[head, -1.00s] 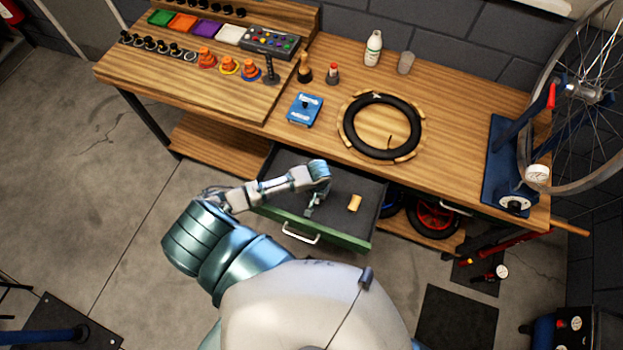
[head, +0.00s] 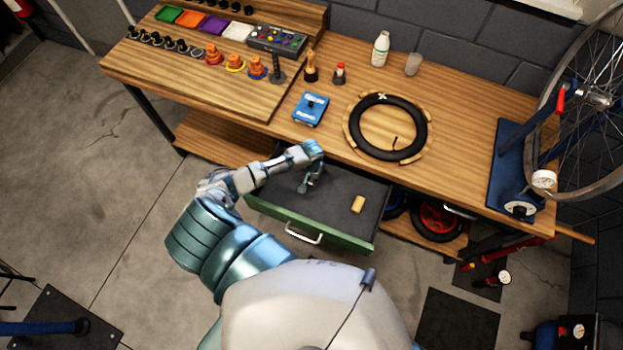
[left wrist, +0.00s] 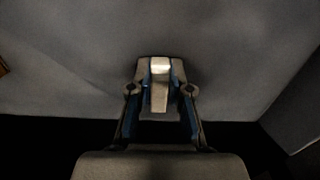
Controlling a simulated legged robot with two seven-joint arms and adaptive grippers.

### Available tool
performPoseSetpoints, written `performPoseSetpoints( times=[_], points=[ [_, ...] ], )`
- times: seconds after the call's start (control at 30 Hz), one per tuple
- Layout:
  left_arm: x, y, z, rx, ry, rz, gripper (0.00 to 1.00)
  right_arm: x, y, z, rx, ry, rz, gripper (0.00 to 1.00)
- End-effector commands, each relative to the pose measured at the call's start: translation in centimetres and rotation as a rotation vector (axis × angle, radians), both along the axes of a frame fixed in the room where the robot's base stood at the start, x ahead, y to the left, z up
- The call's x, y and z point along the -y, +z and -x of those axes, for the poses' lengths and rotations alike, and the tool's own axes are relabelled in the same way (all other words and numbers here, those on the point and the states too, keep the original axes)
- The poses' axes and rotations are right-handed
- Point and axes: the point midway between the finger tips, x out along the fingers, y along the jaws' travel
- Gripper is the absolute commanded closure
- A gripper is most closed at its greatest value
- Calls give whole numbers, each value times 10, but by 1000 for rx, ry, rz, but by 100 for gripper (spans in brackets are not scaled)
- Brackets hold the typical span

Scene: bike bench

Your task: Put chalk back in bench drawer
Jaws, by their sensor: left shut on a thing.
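The bench drawer (head: 275,211) stands open below the bench top, with a green front, a metal handle and a dark floor. My left gripper (head: 305,187) reaches over the left part of the drawer, pointing down. In the left wrist view the gripper (left wrist: 160,75) is shut on a small white piece, the chalk (left wrist: 160,65), over a grey surface. The chalk is too small to make out in the head view. I cannot tell how high it is above the drawer floor. My right gripper is not in view.
A small tan block (head: 357,204) lies in the drawer, right of my left gripper. The bench top above holds a blue box (head: 311,109) and a black tyre ring (head: 354,127). The drawer floor around the block is clear.

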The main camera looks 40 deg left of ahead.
Motion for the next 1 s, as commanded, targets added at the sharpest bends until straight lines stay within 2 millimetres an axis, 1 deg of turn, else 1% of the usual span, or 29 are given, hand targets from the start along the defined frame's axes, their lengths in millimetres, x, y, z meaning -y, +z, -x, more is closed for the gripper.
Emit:
performPoseSetpoints(
  times=[0.1, 0.13, 0.17, 0.2, 0.23, 0.53, 0.63, 0.77, 1.0],
  points=[
    [0, -2, 0, -1, 1, 0, 100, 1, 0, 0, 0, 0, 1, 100],
    [0, -2, 0, -1, 1, 0, 79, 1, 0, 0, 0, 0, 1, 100],
    [0, -2, 0, 0, 1, 0, 71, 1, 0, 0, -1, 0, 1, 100],
    [0, -2, 0, -1, 1, 0, 61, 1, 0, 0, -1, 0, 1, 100],
    [0, -2, 0, 0, 1, 0, 56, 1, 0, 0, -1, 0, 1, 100],
    [0, -1, 0, 0, 0, -1, 56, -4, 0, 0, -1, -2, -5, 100],
    [0, 7, 0, 0, 0, -1, 56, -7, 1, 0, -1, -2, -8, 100],
    [0, 30, 0, 3, 0, -1, 56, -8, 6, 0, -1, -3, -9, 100],
    [0, 84, -1, 3, -1, 0, 56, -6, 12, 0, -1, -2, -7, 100]
  ],
)
